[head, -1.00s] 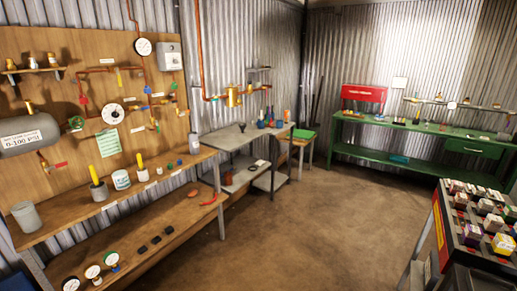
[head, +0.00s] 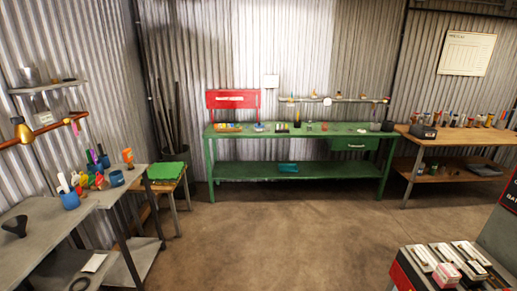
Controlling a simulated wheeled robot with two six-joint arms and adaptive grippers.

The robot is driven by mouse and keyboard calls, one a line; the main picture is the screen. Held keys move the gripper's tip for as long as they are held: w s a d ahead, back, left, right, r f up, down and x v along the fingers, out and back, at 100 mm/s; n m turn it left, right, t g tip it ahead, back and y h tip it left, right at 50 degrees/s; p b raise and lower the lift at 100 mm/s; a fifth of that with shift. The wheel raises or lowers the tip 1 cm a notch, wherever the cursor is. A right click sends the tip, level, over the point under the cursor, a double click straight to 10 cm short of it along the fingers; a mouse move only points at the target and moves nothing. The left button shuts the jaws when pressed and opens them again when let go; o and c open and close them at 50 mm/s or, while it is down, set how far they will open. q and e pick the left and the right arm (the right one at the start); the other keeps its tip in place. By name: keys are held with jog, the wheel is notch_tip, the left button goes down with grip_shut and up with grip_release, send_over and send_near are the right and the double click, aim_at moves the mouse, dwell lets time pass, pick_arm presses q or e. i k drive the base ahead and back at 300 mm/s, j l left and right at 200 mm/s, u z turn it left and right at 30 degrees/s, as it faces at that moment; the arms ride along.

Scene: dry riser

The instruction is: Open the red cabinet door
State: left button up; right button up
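The red cabinet (head: 233,99) is at the far wall in the head view, left of centre. It sits at the back left of the green workbench (head: 300,131), just above its top. A pale label or strip runs across its red front. The front looks shut, but it is too small to be sure, and I cannot make out a handle. Neither of my grippers is in view.
Open brown floor (head: 250,235) lies before the green workbench. A grey metal table (head: 50,235) stands at the near left and a small stool with green cloth (head: 166,171) behind it. A wooden bench (head: 460,135) is at the right. A rack of boxes (head: 450,268) stands at the near right.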

aim_at(215, 99)
jog(key=i+l, duration=0.1)
jog(key=i, duration=0.4)
jog(key=i+u, duration=0.15)
jog(key=i, duration=0.35)
jog(key=i+l, duration=0.2)
jog(key=i, duration=0.3)
jog(key=i+l+u, duration=0.1)
jog(key=i, duration=0.4)
jog(key=i+l+u, duration=0.1)
jog(key=i+l, duration=0.15)
jog(key=i, duration=0.25)
jog(key=i+l, duration=0.2)
jog(key=i, duration=0.25)
jog(key=i+l+u, duration=0.15)
jog(key=i, duration=0.35)
jog(key=i+j, duration=0.3)
jog(key=i, duration=0.25)
jog(key=i+j, duration=0.3)
jog(key=i, duration=0.25)
jog(key=i+j, duration=0.3)
jog(key=i, duration=0.25)
jog(key=z, duration=0.05)
